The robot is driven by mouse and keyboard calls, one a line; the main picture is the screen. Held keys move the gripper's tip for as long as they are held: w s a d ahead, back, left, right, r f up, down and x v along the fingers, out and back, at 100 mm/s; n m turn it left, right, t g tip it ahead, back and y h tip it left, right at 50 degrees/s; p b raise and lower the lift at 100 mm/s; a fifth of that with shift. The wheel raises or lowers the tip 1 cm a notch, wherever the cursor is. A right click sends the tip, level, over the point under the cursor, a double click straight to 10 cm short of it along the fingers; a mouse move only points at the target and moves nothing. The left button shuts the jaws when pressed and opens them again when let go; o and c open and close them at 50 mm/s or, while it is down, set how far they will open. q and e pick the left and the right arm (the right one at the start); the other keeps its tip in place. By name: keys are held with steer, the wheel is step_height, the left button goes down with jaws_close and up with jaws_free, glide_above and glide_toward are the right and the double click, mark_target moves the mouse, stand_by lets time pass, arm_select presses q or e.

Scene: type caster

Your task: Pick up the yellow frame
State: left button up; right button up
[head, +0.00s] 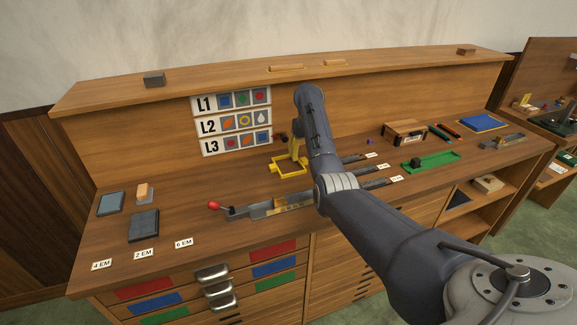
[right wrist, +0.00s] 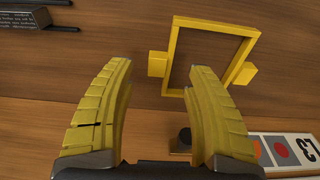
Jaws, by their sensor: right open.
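The yellow frame (head: 291,174) is a thin rectangular outline with small tabs on its sides. It lies flat on the wooden worktop, below the L3 row of the sign, and is partly covered by my gripper in the head view. In the right wrist view the frame (right wrist: 171,55) is at the upper middle, beyond the fingertips and mostly to the right of the gap. My right gripper (right wrist: 159,67) has its yellow fingers apart, with nothing between them. In the head view this gripper (head: 295,148) points down just above the frame. My left gripper is not in view.
A grey metal composing stick (head: 265,208) with a red-knobbed lever lies in front of the frame. A sign with L1, L2 and L3 rows (head: 232,121) stands behind. Dark blocks (head: 143,225) lie at left, a green tray (head: 430,162) at right.

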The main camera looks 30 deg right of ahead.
mark_target(303, 159)
steer(key=shift+w+f, duration=0.2)
steer(key=shift+f, duration=1.45)
steer(key=shift+c, duration=0.3)
jaws_close()
